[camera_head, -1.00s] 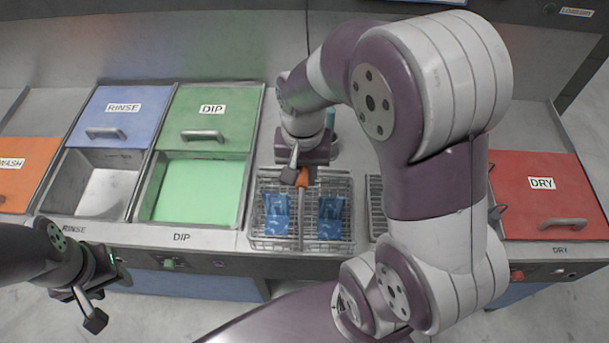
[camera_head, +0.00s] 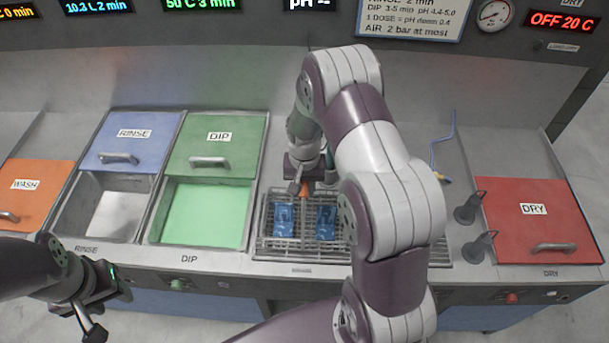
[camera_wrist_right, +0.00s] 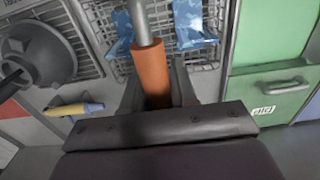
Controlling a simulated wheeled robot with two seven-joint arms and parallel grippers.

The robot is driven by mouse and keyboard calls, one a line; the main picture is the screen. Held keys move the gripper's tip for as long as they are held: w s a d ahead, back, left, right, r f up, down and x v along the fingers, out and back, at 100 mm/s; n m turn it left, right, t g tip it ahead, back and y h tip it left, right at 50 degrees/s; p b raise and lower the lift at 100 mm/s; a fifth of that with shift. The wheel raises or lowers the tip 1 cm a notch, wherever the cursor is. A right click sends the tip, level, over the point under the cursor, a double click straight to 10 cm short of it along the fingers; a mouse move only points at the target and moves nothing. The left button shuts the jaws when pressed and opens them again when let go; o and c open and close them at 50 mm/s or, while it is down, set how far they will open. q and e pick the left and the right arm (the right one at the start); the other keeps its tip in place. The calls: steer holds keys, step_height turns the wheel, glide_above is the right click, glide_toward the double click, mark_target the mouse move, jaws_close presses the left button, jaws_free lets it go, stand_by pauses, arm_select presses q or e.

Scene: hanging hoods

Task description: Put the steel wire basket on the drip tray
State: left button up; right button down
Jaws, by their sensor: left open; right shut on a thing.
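The steel wire basket (camera_head: 283,240) holds two blue pieces (camera_head: 326,222) and is over the left part of the drip tray, a grated steel surface (camera_head: 437,250) right of the DIP tank. I cannot tell whether the basket touches the grate. My right gripper (camera_head: 305,188) is shut on the basket's orange handle (camera_wrist_right: 151,72), at the back of the basket. In the right wrist view the basket (camera_wrist_right: 196,42) is beyond the handle, with part of the grate (camera_wrist_right: 20,10) at upper left. My left gripper (camera_head: 88,322) is open and empty at the lower left, in front of the bench.
The DIP tank (camera_head: 205,210) with green liquid and the RINSE tank (camera_head: 112,212) are open. The red DRY lid (camera_head: 535,225) is shut. Two dark cones (camera_head: 470,210) and a blue-yellow tool (camera_head: 441,177) are near the tray's right end. My right arm hides part of the tray.

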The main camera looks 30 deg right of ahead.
steer(key=shift+w+f, duration=0.2)
steer(key=shift+f, duration=0.05)
steer(key=shift+w+d+f, duration=0.2)
steer(key=shift+s+a+f, duration=0.1)
steer(key=shift+s, duration=0.05)
steer(key=c, duration=0.9)
jaws_free()
steer(key=shift+s, duration=0.15)
arm_select(q)
steer(key=shift+w, duration=0.15)
steer(key=shift+d+r, duration=0.1)
